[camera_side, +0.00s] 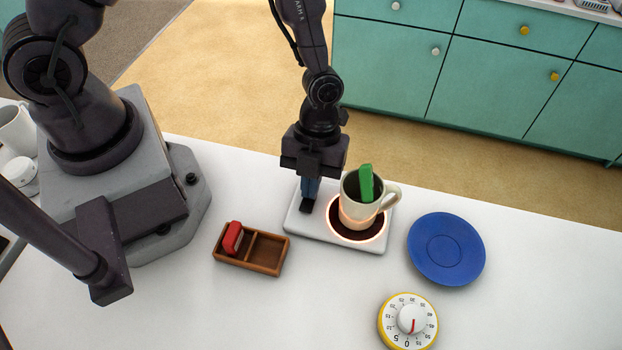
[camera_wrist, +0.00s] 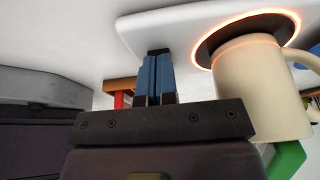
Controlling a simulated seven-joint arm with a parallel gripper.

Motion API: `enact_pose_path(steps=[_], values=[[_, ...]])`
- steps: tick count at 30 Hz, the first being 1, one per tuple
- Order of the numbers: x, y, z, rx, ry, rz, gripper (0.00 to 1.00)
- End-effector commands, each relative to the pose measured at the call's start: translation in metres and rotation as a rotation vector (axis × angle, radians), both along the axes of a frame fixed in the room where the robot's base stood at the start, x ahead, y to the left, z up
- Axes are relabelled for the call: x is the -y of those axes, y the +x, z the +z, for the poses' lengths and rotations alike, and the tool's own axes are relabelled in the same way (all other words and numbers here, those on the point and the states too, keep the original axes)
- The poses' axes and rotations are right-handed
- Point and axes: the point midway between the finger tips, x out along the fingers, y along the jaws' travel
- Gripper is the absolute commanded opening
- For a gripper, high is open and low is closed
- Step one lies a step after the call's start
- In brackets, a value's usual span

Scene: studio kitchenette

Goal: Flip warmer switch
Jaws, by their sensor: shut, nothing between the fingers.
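The white cup warmer (camera_side: 297,219) lies on the counter, and its edge also shows in the wrist view (camera_wrist: 139,34). Its round dark plate (camera_side: 372,233) is ringed by an orange glow. A cream mug (camera_side: 358,208) stands upright on the plate with a green object (camera_side: 366,184) in it; the mug also shows in the wrist view (camera_wrist: 258,85). My gripper (camera_side: 306,204) is shut and empty, pointing down at the left part of the warmer beside the mug. Its blue fingers (camera_wrist: 158,75) are together in the wrist view. The switch itself is not visible; the fingertips seem to cover that area.
A wooden two-compartment box (camera_side: 264,253) with a red block (camera_side: 233,238) in its left compartment sits front left of the warmer. A blue plate (camera_side: 446,249) lies to the right. A yellow-rimmed timer (camera_side: 408,321) is in front. The counter between them is clear.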

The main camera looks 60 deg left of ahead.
Motion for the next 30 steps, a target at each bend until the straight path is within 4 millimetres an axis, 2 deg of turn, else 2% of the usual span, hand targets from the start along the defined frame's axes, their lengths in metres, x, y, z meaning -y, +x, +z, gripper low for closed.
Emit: enact_pose_path(steps=[11,22,26,30], values=[[0.01,-0.01,0.006,0.001,0.0,-0.002,0.0],[0.01,-0.01,0.008,0.002,0.0,-0.001,0.0],[0.008,-0.008,0.021,0.005,-0.001,0.0,0.0],[0.005,-0.004,0.05,0.009,0.0,0.003,0.0]])
